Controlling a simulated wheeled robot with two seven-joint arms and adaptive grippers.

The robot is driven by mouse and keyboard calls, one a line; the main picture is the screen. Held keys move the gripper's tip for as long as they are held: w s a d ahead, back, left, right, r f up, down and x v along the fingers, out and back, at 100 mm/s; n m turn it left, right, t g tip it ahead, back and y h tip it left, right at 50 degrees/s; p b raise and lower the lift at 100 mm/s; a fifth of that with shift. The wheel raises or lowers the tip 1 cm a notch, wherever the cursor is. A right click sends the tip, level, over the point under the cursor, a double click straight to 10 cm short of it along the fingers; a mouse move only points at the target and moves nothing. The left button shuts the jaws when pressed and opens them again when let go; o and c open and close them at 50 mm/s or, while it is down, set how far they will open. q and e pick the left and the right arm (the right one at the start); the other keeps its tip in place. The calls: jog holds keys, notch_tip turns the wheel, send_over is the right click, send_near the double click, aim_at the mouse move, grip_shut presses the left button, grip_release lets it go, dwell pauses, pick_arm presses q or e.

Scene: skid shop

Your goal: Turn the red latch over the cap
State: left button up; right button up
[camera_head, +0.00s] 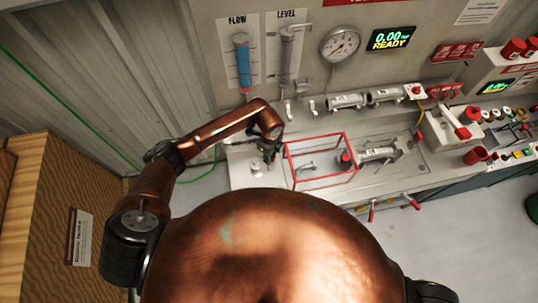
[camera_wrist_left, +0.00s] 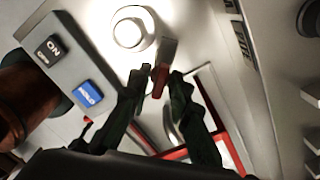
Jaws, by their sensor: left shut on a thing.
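The red latch (camera_wrist_left: 158,82) shows in the left wrist view as a small red piece with a grey part beside it, between my fingertips. My left gripper (camera_wrist_left: 160,74) is shut on it. The white round cap (camera_wrist_left: 129,33) lies just above the fingertips in that view, and the red piece is beside it, not across it. In the head view my left gripper (camera_head: 268,156) points down at the left end of the bench, by the cap (camera_head: 256,168). The latch is hidden there by the gripper. My right gripper is out of view.
A red wire-frame box (camera_head: 320,135) stands on the bench (camera_head: 240,160) just right of my left gripper. A grey panel with an ON button (camera_wrist_left: 48,51) and a blue button (camera_wrist_left: 88,95) shows in the wrist view. Gauges and cylinders line the back.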

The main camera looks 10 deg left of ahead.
pick_arm(q)
jog(key=shift+s+n+p, duration=0.1)
jog(key=shift+n+p, duration=0.45)
jog(key=shift+n, duration=0.55)
jog(key=shift+n+p, duration=0.6)
jog(key=shift+n, duration=0.5)
